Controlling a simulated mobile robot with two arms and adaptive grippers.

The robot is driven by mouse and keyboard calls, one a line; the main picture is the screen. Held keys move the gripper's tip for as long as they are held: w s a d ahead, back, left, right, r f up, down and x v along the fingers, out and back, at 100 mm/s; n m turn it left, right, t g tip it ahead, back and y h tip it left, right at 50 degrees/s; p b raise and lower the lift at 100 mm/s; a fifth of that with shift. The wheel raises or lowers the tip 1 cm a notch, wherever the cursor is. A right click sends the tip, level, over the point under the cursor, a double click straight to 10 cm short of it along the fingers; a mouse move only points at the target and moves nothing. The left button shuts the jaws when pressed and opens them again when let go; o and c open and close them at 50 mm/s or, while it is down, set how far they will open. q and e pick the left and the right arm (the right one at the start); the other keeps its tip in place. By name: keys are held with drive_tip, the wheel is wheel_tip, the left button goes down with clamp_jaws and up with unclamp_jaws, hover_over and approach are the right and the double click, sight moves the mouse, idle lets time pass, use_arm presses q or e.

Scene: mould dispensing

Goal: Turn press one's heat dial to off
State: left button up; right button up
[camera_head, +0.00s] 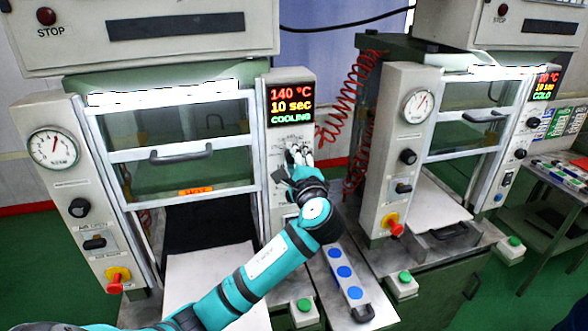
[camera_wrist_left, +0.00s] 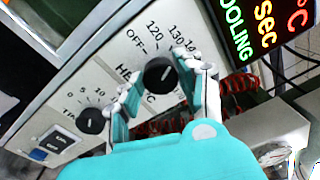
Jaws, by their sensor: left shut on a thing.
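Press one's heat dial (camera_wrist_left: 159,73) is a black round knob on the pale panel, with OFF, 120, 130 and 140 printed around it in the left wrist view. My left gripper (camera_wrist_left: 157,80) is shut on this dial, one finger on each side. In the head view, my left gripper (camera_head: 298,157) reaches press one's right-hand panel, just below the display, and hides the dial. The display (camera_head: 291,106) reads 140 °C, 10 sec, COOLING. I cannot tell for sure which mark the dial points to. My right gripper is not in view.
Below the heat dial are a timer dial (camera_wrist_left: 90,120) and a rocker switch (camera_wrist_left: 58,141). Press two (camera_head: 398,150) stands to the right, with a coiled red hose (camera_head: 342,112) between.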

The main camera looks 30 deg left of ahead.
use_arm(q)
drive_tip(key=shift+f+n+b, duration=0.1)
drive_tip(key=shift+n+b, duration=5.7)
drive_tip(key=shift+n, duration=0.8)
drive_tip(key=shift+g+y, duration=0.3)
drive_tip(key=o, duration=1.1)
drive_tip(key=shift+o, duration=0.2)
drive_tip(key=v, duration=0.7)
drive_tip(key=shift+d, duration=0.2)
